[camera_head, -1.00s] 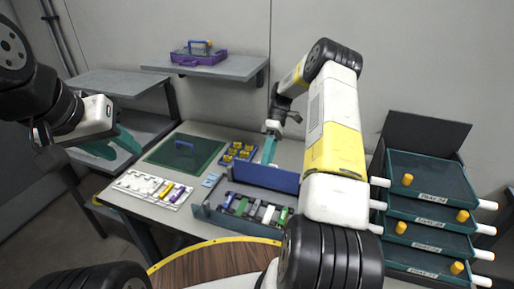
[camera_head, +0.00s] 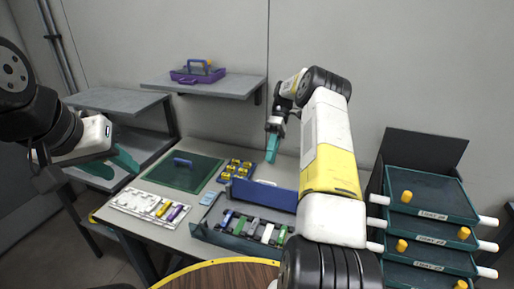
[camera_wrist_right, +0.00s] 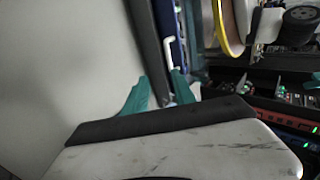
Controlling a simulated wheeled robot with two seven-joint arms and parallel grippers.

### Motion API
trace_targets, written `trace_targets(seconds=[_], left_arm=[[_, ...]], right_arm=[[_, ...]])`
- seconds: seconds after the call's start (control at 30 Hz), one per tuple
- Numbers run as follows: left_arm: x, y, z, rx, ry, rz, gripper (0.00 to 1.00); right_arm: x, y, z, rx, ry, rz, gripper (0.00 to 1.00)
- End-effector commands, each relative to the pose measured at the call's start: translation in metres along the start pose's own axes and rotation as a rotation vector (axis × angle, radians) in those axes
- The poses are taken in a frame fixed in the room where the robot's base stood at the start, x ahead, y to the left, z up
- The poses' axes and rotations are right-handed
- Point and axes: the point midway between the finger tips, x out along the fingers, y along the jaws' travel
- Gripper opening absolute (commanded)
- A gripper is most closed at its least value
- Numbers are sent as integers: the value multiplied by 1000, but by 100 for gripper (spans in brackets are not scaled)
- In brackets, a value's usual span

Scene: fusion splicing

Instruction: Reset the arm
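My left gripper (camera_head: 122,164) is at the left in the head view, with teal fingers spread apart and nothing seen between them. It hangs in the air left of the table. My right gripper (camera_head: 271,149) is above the back of the table, behind the blue-walled bin, its teal fingers pointing down. In the right wrist view its two teal fingers (camera_wrist_right: 165,92) stand apart with a gap and nothing held between them. My right arm hides part of the table's right side.
A grey bin (camera_head: 212,234) with several coloured parts sits on the table (camera_head: 140,222). Beside it are a white tray (camera_head: 125,199), a green mat (camera_head: 200,175) and a blue-yellow rack (camera_head: 226,180). Stacked drawers (camera_head: 430,203) stand right. A purple toolbox (camera_head: 190,77) sits on a wall shelf (camera_head: 225,88).

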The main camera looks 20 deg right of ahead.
Motion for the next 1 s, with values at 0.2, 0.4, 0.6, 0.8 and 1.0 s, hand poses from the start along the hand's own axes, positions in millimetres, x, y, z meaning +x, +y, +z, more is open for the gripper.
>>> trace_targets(seconds=[0.2, 0.4, 0.6, 0.8, 1.0], left_arm=[[0, 0, 0, 0, 0, 0, 36], [0, 0, 0, 0, 0, 0, 36], [0, 0, 0, 0, 0, 0, 36], [0, 0, 0, 0, 0, 0, 36], [0, 0, 0, 0, 0, 0, 36]], right_arm=[[-17, -26, -7, 38, -5, 75, 32], [-45, -86, -16, 139, 11, 243, 32], [-58, -148, -16, 246, 70, 406, 32], [-60, -208, -8, 344, 173, 554, 32], [-48, -261, 8, 434, 313, 673, 32]])
